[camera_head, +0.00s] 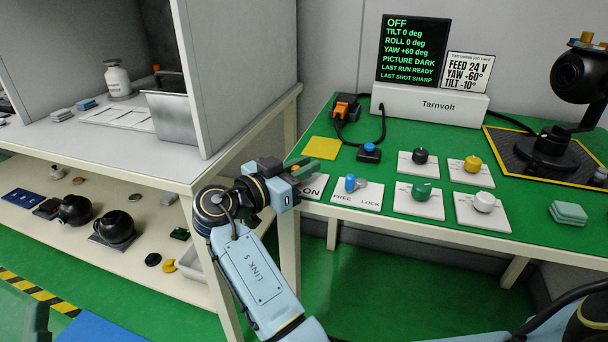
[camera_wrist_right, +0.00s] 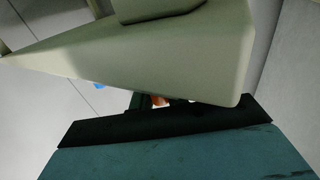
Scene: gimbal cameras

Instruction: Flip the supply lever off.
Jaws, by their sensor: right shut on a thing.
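The supply lever's white plate (camera_head: 312,186) stands at the left front of the green bench, and the word ON shows on it. My right gripper (camera_head: 318,173) is over this plate with its green fingers closed. It is shut on the supply lever, which the fingers and wrist hide. The right wrist view shows a large pale wedge shape above the dark and teal gripper parts, with a small orange patch between them; the lever is not clear there. The dark display (camera_head: 413,50) reads OFF at the top and PICTURE DARK.
Right of the plate are a FREE/LOCK plate with a blue knob (camera_head: 351,183), and black, yellow, green (camera_head: 422,190) and white knobs. A gimbal camera (camera_head: 570,80) stands at the right. A cable plug (camera_head: 345,107) lies behind. A shelved table (camera_head: 110,150) stands left.

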